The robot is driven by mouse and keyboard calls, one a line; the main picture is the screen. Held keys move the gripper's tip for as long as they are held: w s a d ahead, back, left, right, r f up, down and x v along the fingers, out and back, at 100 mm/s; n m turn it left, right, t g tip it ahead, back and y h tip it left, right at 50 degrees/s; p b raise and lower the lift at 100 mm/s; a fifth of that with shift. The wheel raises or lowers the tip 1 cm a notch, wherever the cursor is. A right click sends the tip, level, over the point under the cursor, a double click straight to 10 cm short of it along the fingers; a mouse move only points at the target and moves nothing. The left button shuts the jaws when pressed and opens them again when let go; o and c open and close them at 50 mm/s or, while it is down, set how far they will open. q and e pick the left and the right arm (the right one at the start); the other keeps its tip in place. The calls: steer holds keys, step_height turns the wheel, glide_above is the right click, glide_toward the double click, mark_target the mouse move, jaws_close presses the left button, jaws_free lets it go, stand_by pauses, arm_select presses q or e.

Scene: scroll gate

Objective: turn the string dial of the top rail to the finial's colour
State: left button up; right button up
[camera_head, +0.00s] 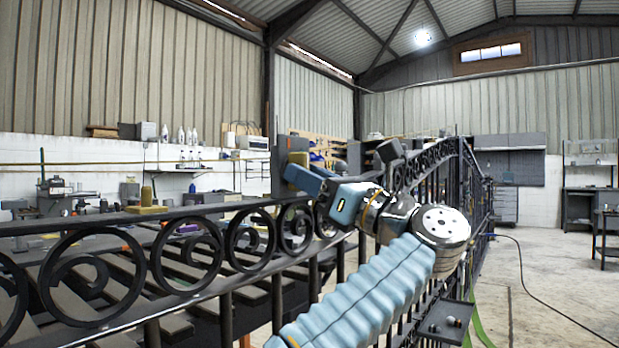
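The black top rail (95,222) of the scroll gate runs from the left edge towards the middle, above a row of black scroll rings (183,255). I cannot make out a string dial on it for certain. My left gripper (303,178) is at the rail's middle stretch, at the end of my blue-sleeved arm. My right gripper is out of view.
The gate continues behind my arm to an arched section (432,160). A small dark tray (440,334) with little items sits low beside it. A cable (545,310) lies on the open concrete floor at right. A bench with tools (62,196) stands behind the gate.

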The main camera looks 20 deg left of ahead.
arm_select(q)
steer(key=shift+o, duration=0.4)
steer(key=b+v, duration=0.1)
steer(key=v, duration=1.2)
steer(key=shift+d, duration=0.4)
steer(key=shift+s+f, duration=0.1)
